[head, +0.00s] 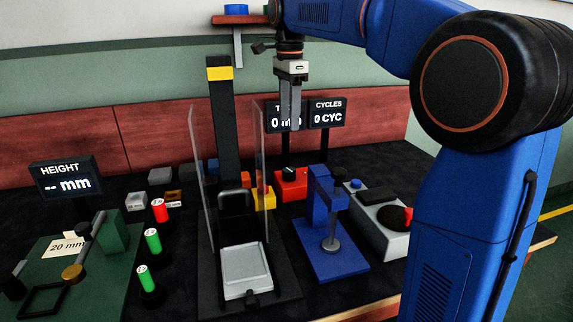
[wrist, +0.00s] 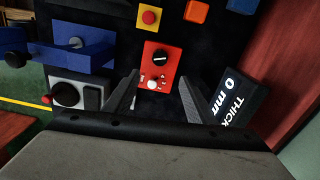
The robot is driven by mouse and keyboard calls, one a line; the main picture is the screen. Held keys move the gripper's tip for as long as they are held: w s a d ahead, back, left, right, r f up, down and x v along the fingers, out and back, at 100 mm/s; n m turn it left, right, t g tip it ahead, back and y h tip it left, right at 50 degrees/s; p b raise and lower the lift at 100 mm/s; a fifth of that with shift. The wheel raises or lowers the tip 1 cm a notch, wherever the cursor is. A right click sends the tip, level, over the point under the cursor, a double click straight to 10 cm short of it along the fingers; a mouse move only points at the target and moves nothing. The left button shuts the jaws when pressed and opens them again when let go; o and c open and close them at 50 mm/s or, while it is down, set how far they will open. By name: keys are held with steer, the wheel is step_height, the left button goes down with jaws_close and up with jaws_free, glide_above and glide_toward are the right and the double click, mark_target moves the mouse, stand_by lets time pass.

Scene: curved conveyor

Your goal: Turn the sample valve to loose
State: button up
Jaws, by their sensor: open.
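A red box (head: 291,187) with a black knob on top stands on the dark table behind the blue stand. It looks like the sample valve, but its labels are too small to read. In the wrist view the red box (wrist: 148,72) shows a black round knob (wrist: 161,57) and a small white dial or lever (wrist: 153,85) with white marks. My gripper (head: 289,127) points down above and behind the box, clear of it. In the wrist view my gripper (wrist: 158,77) has its two fingers apart, with the box seen between and beyond them. Nothing is held.
A tall black press with clear side panels (head: 195,170) stands left of the box. A blue stand (head: 322,225) and a grey box with a red button (head: 385,222) are in front and right. Display screens (head: 327,113) stand behind, close to my gripper.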

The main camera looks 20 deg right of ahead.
mark_target(289, 170)
step_height(289, 170, down, 16)
steer(key=shift+r, duration=0.15)
stand_by(0.3)
steer(key=c, duration=1)
